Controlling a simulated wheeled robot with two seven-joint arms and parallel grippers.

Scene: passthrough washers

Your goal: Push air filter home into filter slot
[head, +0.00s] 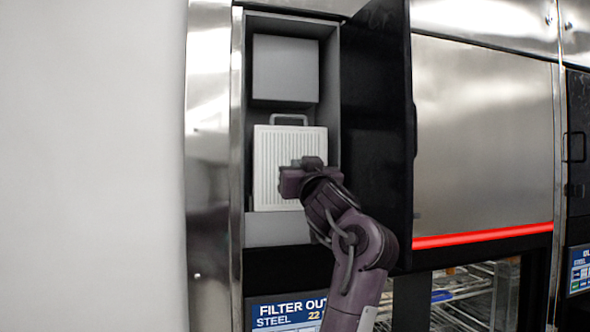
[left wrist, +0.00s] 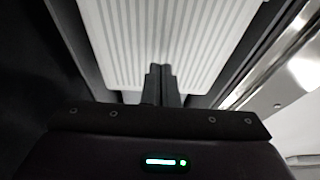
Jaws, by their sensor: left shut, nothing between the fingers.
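The air filter (head: 268,150) is a white ribbed panel with a grey handle on top. It stands upright in the filter slot (head: 290,232), a grey recess in the steel cabinet. My left gripper (head: 292,180) is in front of the filter's lower middle and hides part of it. In the left wrist view the filter's ribbed face (left wrist: 165,40) fills the top middle. There the two fingers (left wrist: 161,78) are together, empty, and point at the ribbed face. I cannot tell whether the fingertips touch it. My right gripper is not in view.
A black door (head: 376,120) stands open at the right of the recess. A grey block (head: 285,68) sits above the filter. A steel panel with a glowing red strip (head: 480,236) is farther right. A blue label (head: 285,312) is below the recess.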

